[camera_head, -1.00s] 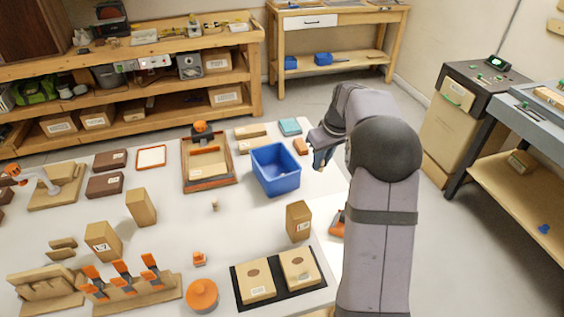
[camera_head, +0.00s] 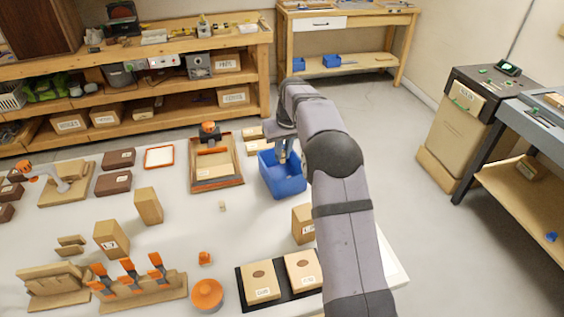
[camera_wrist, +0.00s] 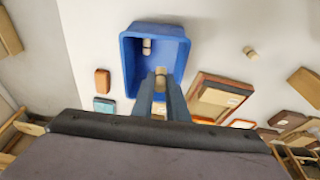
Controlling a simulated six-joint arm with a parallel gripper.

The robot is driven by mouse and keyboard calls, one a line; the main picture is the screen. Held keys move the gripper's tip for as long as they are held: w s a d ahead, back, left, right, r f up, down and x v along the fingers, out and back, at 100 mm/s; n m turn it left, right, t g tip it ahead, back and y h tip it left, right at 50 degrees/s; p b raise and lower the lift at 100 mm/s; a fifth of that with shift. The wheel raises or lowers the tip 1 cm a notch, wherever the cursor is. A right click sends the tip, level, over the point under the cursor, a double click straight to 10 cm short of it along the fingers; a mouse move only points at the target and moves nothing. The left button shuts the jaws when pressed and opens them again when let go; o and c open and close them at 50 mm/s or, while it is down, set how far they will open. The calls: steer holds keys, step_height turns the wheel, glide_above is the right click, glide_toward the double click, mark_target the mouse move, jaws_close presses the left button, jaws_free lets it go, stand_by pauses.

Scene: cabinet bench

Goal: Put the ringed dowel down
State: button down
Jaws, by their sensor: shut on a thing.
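My gripper (camera_head: 285,150) is over the blue bin (camera_head: 283,186) in the head view, pointing down. In the wrist view its two fingers (camera_wrist: 162,92) are shut on a small tan dowel, the ringed dowel (camera_wrist: 161,75). The ring on it is too small to make out. The held dowel shows in front of the bin (camera_wrist: 128,68), near the bin's wall nearest the fingers in that picture. Another small dowel with a dark band (camera_wrist: 147,46) lies inside the bin. In the head view the arm hides the held dowel.
Another small dowel (camera_head: 222,206) stands on the white table, left of the bin. A wooden tray (camera_head: 216,182) is left of the bin, and a tan box (camera_head: 302,223) is in front of it. Toggle clamps (camera_head: 130,270) and an orange round piece (camera_head: 207,295) are further front.

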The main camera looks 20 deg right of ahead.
mark_target(283, 181)
steer(key=shift+f+p, duration=1.2)
steer(key=shift+f, duration=4.85)
steer(key=shift+f, duration=0.1)
steer(key=shift+f, duration=0.15)
steer(key=c, duration=2.1)
jaws_free()
steer(key=shift+r, duration=0.25)
steer(key=shift+s+r, duration=0.1)
steer(key=shift+r, duration=0.35)
steer(key=b+v, duration=0.2)
steer(key=v, duration=0.9)
steer(key=shift+s, duration=0.1)
